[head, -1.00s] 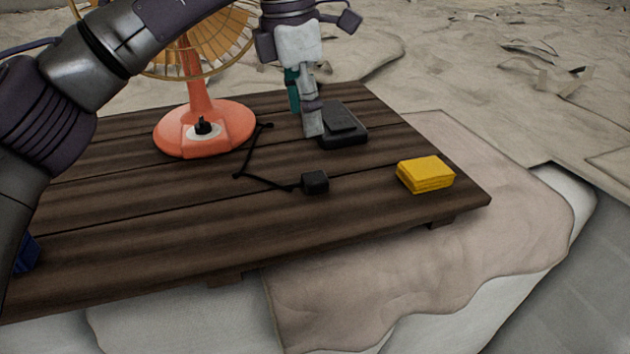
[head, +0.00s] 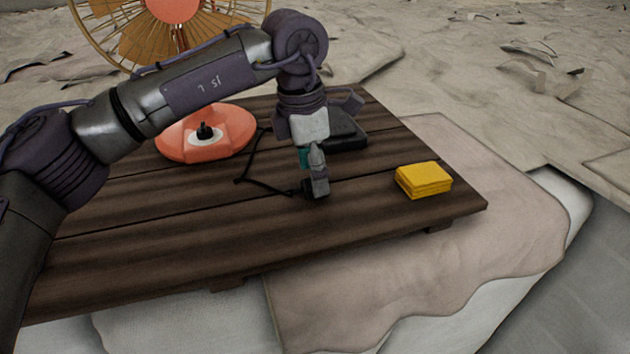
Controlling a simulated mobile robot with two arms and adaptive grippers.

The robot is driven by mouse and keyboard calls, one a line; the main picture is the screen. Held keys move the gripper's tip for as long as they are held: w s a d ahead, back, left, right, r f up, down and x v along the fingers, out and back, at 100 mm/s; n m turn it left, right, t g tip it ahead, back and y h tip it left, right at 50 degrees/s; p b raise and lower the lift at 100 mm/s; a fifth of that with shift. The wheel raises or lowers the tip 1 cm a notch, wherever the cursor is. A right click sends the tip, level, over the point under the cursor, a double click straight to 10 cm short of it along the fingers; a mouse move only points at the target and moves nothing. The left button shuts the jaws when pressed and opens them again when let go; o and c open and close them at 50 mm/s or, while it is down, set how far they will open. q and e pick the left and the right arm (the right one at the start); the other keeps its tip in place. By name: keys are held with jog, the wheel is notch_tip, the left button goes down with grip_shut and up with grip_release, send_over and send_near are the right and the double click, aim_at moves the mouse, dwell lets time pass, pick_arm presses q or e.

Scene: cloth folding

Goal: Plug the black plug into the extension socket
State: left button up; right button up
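The black plug (head: 310,192) lies on the dark wooden table at the end of a thin black cord (head: 258,183). It is mostly hidden behind my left gripper (head: 318,186), which points down over it with its fingertips at the plug. Whether the fingers are closed on it cannot be told. A black box-like unit (head: 348,133), likely the extension socket, lies behind the gripper and is partly hidden by it. My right gripper is not in view.
An orange fan (head: 205,133) with a wire cage stands at the back left, partly hidden by my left arm. A yellow stack (head: 424,180) sits at the table's right. The front of the wooden table (head: 190,235) is clear.

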pick_arm(q)
notch_tip(320, 180, down, 2)
jog(key=shift+d, duration=0.1)
jog(key=c, duration=1.2)
jog(key=shift+o, duration=0.2)
jog(key=shift+r, duration=0.1)
